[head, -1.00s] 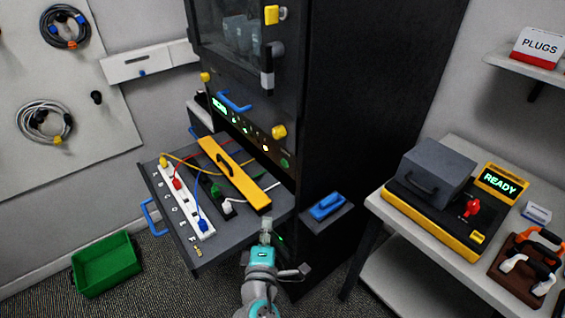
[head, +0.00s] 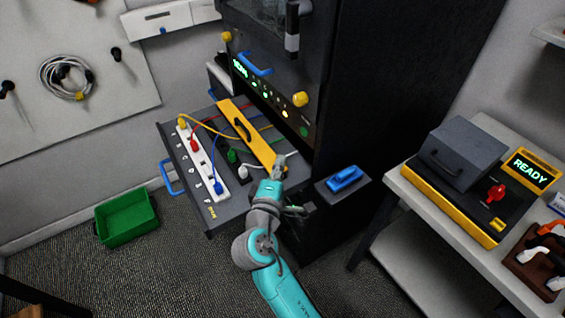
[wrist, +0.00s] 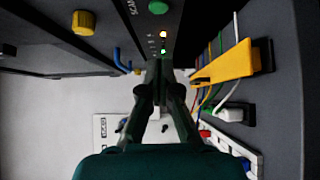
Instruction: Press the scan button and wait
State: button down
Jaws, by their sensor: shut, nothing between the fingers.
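The scan button is a round green button (wrist: 158,7) at the top of the wrist view, beside the letters "SCAN" on the dark panel. It also shows in the head view (head: 304,131) at the right end of the cabinet's front panel. My gripper (head: 285,158) is shut and empty, raised over the right side of the open drawer, just below the panel. In the wrist view its closed fingertips (wrist: 160,63) are below the button in the picture, near small panel lights. I see no contact with the button.
The open drawer (head: 228,211) holds a white power strip (head: 204,160), coloured cables and a yellow bar (head: 246,137). A blue-handled block (head: 345,179) sits on a side ledge. The right bench carries a tester with a "READY" display (head: 530,172). A green bin (head: 126,217) is on the floor.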

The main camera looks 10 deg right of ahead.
aim_at(301, 130)
jog(key=shift+w+d, duration=3.55)
jog(key=shift+w, duration=0.25)
jog(key=shift+d, duration=0.1)
